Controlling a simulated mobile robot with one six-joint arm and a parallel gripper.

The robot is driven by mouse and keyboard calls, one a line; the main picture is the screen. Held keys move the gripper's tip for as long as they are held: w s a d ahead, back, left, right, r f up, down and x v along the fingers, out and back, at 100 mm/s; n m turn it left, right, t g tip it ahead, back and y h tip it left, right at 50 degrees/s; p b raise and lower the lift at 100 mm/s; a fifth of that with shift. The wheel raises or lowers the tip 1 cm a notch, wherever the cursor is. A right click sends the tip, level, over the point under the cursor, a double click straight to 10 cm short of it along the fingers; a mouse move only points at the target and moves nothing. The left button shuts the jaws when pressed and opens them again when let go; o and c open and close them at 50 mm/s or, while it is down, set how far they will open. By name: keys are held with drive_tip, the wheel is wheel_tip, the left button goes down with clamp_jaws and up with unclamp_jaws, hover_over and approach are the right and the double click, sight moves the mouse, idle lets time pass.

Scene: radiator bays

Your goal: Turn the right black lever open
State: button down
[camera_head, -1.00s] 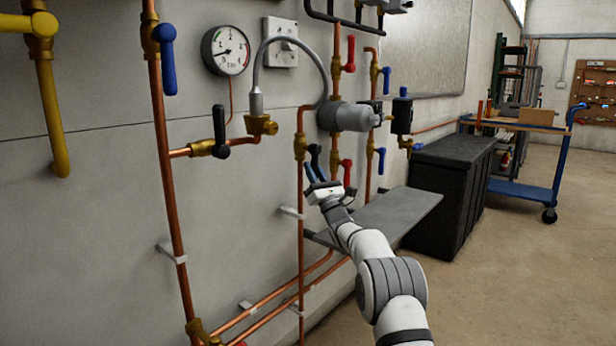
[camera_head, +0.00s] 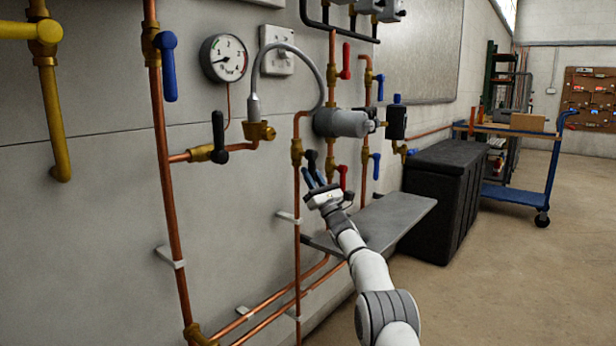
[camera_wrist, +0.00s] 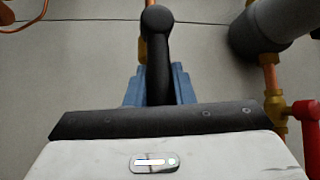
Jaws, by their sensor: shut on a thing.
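The right black lever (camera_head: 311,158) is on the copper pipe on the wall, below the grey cylinder. In the wrist view the lever (camera_wrist: 156,60) runs from a rounded hub at the top down between my blue fingers. My gripper (camera_head: 314,179) is shut on the lever's handle from below. In the wrist view my gripper (camera_wrist: 159,88) hides the handle's lower end. The left black lever (camera_head: 218,138) stands upright on a brass valve further left.
A red lever (camera_head: 343,176) is close to the right of my gripper. The grey cylinder (camera_head: 342,122) juts out above it. Copper pipes run along the wall.

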drive_tip(key=shift+d+r, duration=0.35)
drive_tip(key=c, duration=1.5)
unclamp_jaws()
drive_tip(key=shift+w+f, duration=0.1)
drive_tip(key=shift+w, duration=0.05)
drive_tip(key=shift+o, duration=1.2)
drive_tip(key=shift+a, duration=0.1)
drive_tip(key=shift+a+f, duration=0.1)
drive_tip(key=shift+f, duration=0.05)
drive_tip(key=v, duration=0.8)
drive_tip(key=shift+p, duration=0.3)
